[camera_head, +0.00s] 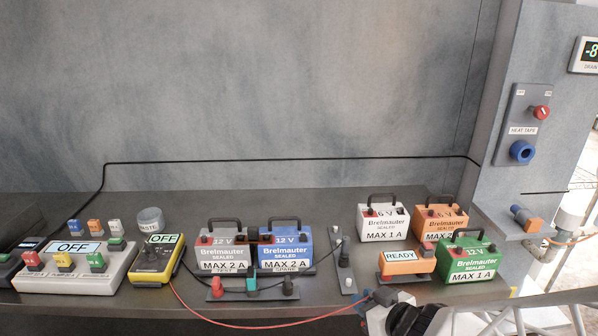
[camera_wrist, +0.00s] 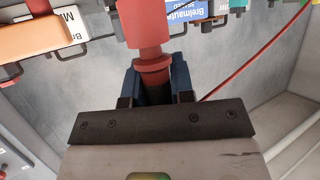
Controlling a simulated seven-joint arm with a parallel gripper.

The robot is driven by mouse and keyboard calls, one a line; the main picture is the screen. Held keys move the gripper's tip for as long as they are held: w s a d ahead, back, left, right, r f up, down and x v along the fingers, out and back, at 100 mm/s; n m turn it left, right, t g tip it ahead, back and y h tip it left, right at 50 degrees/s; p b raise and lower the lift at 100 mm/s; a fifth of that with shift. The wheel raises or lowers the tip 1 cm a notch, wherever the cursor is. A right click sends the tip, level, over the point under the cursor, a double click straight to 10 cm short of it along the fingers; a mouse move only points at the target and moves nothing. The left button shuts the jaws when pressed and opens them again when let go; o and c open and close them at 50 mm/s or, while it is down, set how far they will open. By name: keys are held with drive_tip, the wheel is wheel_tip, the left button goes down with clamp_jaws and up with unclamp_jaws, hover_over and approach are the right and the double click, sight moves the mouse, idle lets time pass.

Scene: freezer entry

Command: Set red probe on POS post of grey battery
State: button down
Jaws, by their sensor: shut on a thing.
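The grey battery (camera_head: 222,257), marked 12 V and MAX 2 A, stands on the bench beside a blue battery. A small red post (camera_head: 204,231) shows at its top left; its terminal lettering is too small to read. My gripper (camera_head: 378,297) is at the bench's front, right of and apart from the grey battery. In the wrist view my gripper (camera_wrist: 155,85) is shut on the red probe (camera_wrist: 142,30), which points away from the wrist. The red lead (camera_head: 250,326) sags from the yellow meter (camera_head: 156,259) to the gripper.
The blue battery (camera_head: 286,253) adjoins the grey one. A low strip (camera_head: 265,292) with red, green and black pieces lies before both. An orange READY box (camera_head: 407,263) and green battery (camera_head: 470,262) stand at right. A grey-white switch unit (camera_head: 75,279) stands at left.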

drive_tip(key=shift+r, duration=0.4)
drive_tip(key=shift+r, duration=0.3)
drive_tip(key=shift+r, duration=0.25)
drive_tip(key=shift+r, duration=0.5)
drive_tip(key=shift+r, duration=0.55)
drive_tip(key=shift+w, duration=0.1)
